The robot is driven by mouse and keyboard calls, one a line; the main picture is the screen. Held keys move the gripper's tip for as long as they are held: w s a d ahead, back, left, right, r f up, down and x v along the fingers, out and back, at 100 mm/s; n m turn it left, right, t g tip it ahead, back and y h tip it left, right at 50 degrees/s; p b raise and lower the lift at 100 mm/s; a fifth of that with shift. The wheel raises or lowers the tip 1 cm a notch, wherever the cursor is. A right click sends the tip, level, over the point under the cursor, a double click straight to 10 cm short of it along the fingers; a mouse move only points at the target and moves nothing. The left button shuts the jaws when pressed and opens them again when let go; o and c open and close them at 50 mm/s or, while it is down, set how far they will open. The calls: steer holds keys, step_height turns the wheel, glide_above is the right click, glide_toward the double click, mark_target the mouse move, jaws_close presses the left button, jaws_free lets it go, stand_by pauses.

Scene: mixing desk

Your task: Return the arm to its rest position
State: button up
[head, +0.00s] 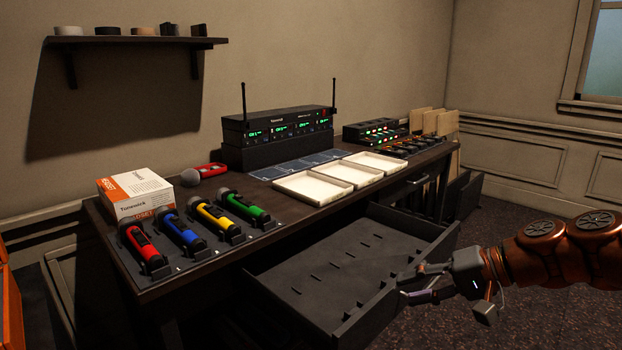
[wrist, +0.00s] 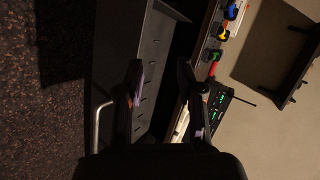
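My gripper (head: 403,287) is at the right in the head view, beside the right front corner of the pulled-out drawer (head: 335,272). In the wrist view its two fingers (wrist: 160,78) stand apart with nothing between them. The gripper is open and empty. The drawer, with its dark slotted floor, lies behind the fingers in the wrist view. Whether a finger touches the drawer front is unclear. My arm reaches in from the right edge of the head view.
The desk holds red, blue, yellow and green microphones (head: 240,208) in a rack, a box (head: 136,195), a loose red-bodied microphone (head: 209,170), white trays (head: 313,187), a receiver (head: 278,124) and a mixer (head: 385,135). Carpeted floor (head: 510,250) right of the drawer looks clear.

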steer(key=s+a+r+n+g+h+p, duration=0.2)
steer(key=s+a+r+p, duration=0.2)
steer(key=s+p, duration=0.3)
steer(key=s+a+r+n+g+h+p, duration=0.1)
steer(key=s+a+r+g+h+p, duration=0.25)
steer(key=s+p, duration=0.3)
steer(key=s+d+r+h+p, duration=0.2)
steer(key=s+d+r+p, duration=0.1)
steer(key=s+p, duration=0.3)
steer(key=s+d+r+h+p, duration=0.3)
steer(key=s+d+p, duration=0.1)
steer(key=s+p, duration=0.2)
steer(key=shift+s+r+n+g+p, duration=0.3)
steer(key=shift+s+r+g, duration=0.15)
steer(key=shift+s, duration=0.45)
